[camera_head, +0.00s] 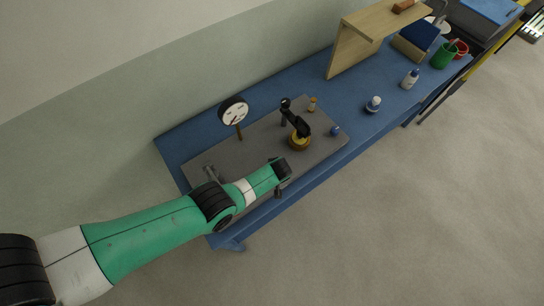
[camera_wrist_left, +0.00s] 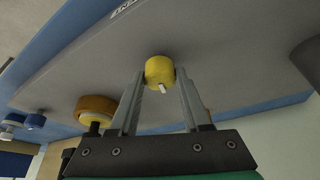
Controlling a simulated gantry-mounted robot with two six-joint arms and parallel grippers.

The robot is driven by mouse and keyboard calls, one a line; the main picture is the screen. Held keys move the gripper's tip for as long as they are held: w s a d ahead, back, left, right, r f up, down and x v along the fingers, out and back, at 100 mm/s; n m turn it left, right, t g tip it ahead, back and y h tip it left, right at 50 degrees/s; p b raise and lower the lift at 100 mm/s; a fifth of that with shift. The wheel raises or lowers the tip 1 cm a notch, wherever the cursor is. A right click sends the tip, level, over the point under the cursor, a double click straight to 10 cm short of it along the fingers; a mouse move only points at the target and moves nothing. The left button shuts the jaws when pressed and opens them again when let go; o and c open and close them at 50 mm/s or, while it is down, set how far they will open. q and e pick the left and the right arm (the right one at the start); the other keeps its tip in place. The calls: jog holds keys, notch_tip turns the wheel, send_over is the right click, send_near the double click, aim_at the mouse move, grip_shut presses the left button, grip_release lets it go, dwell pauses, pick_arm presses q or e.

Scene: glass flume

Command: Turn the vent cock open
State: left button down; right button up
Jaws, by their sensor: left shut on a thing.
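In the left wrist view a round yellow knob (camera_wrist_left: 159,70) with a small white mark on its face sits against the grey plate. It looks like the vent cock. My left gripper (camera_wrist_left: 161,78) is shut on it, one finger on each side. In the head view my left gripper (camera_head: 283,170) is at the front edge of the grey plate (camera_head: 225,160), and its wrist hides the knob. My right gripper is in neither view.
A white-faced dial gauge (camera_head: 233,111) stands on a post at the plate's back. A black lever (camera_head: 296,120) on a yellow-brown base (camera_head: 299,143) stands right of my gripper. A wooden stand (camera_head: 345,50) and small bottles (camera_head: 410,78) are farther right on the blue bench (camera_head: 300,78).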

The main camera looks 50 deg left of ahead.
pick_arm(q)
jog(key=shift+f+n+g+b, duration=0.1)
jog(key=shift+n+g+b, duration=0.55)
jog(key=shift+n, duration=0.65)
jog(key=shift+c, duration=1.9)
grip_release()
jog(key=p+v, duration=1.1)
jog(key=shift+d+r+p, duration=0.25)
jog(key=shift+r+p, duration=0.05)
jog(key=shift+p, duration=0.05)
jog(key=shift+s, duration=0.15)
